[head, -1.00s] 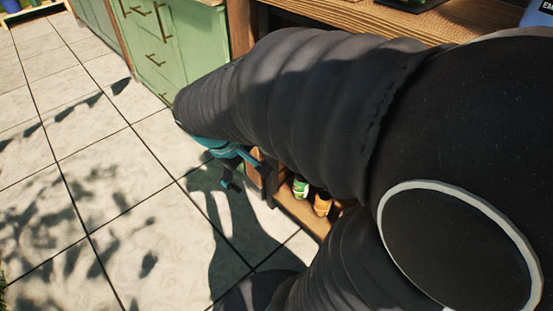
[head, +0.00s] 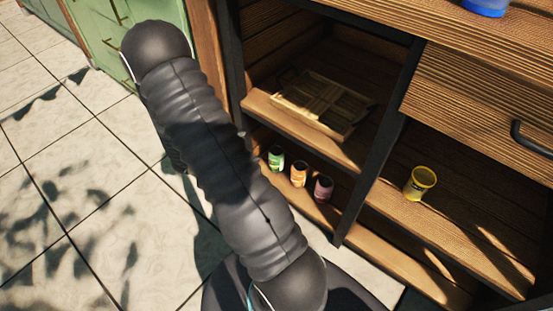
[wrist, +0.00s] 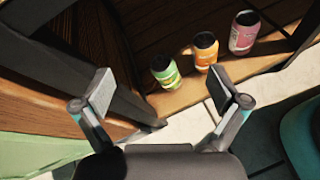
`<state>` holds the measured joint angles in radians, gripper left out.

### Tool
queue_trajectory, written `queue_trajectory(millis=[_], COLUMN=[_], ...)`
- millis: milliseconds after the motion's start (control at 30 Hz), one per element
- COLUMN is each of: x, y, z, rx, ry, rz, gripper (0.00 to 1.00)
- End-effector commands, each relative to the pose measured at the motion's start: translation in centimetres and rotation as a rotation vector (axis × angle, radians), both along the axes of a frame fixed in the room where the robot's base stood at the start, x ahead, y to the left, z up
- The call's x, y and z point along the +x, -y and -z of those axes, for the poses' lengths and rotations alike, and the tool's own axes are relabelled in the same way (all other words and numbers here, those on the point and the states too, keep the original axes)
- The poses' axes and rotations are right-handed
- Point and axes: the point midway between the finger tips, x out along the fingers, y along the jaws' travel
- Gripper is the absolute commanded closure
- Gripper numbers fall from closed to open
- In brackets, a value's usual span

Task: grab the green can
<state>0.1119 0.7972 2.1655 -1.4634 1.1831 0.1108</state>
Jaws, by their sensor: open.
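The green can (head: 276,158) stands on the bottom shelf of the wooden cabinet, at the left end of a row of three. In the wrist view the green can (wrist: 165,71) stands beyond my gripper (wrist: 166,97), roughly between the directions of its two open fingers and apart from them. The gripper is open and empty. In the head view my arm hides the gripper.
An orange can (head: 298,173) and a pink can (head: 323,188) stand right of the green one. A dark cabinet post (wrist: 115,93) is close to the left finger. A yellow cup (head: 420,183) and a wooden tray (head: 323,103) are on other shelves.

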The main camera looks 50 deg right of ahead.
Motion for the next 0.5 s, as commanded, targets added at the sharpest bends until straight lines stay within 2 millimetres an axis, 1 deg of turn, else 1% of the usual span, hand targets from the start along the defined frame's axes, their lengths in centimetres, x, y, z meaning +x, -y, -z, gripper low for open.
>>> queue_trajectory(millis=[33,100,167,200,300,400,500], x=[0.0,0.3,0.4,0.5,0.5,0.3,0.3], y=[0.3,0.8,1.0,1.1,1.3,1.3,1.2], z=[2.1,4.6,6.7,8.1,11.0,13.2,14.5], rx=[-0.01,-0.025,-0.032,-0.036,-0.042,-0.043,-0.042], ry=[-0.048,-0.102,-0.143,-0.169,-0.221,-0.257,-0.277], rz=[-0.038,-0.097,-0.146,-0.177,-0.246,-0.296,-0.327], gripper=[0.03,0.03,0.03,0.03,0.03,0.03,0.03])
